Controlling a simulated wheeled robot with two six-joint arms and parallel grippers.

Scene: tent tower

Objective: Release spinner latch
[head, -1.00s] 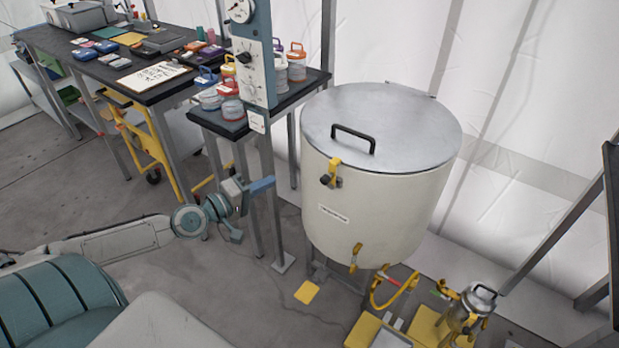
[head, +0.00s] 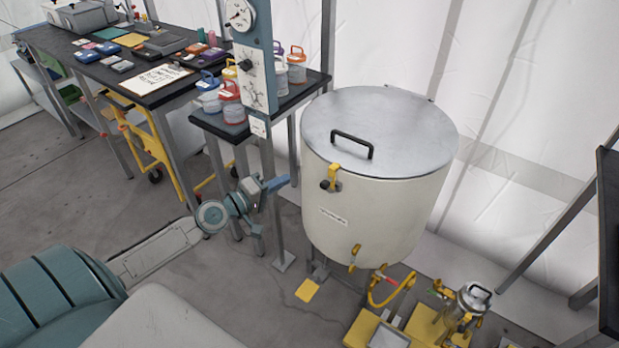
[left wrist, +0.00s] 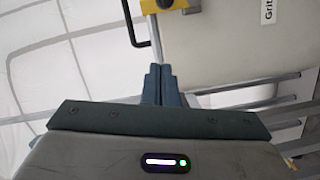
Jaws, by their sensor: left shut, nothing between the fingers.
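The large cream drum (head: 385,215) has a grey metal lid (head: 385,128) with a black bar handle (head: 352,143). A yellow latch (head: 332,177) with a dark knob sits on the drum's front rim, below the handle. In the left wrist view the yellow latch (left wrist: 168,5) shows at the top edge, partly cut off, above the fingertips. My left gripper (head: 283,182) is left of the drum, level with the latch and apart from it. Its blue fingers (left wrist: 160,75) are shut and empty. My right gripper is not in view.
A grey-blue post with a dial (head: 255,55) stands behind my left gripper. A small black table (head: 240,130) holds several lidded jars. A yellow pedal (head: 308,290) lies on the floor. Yellow hoses and a metal canister (head: 473,298) stand below the drum.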

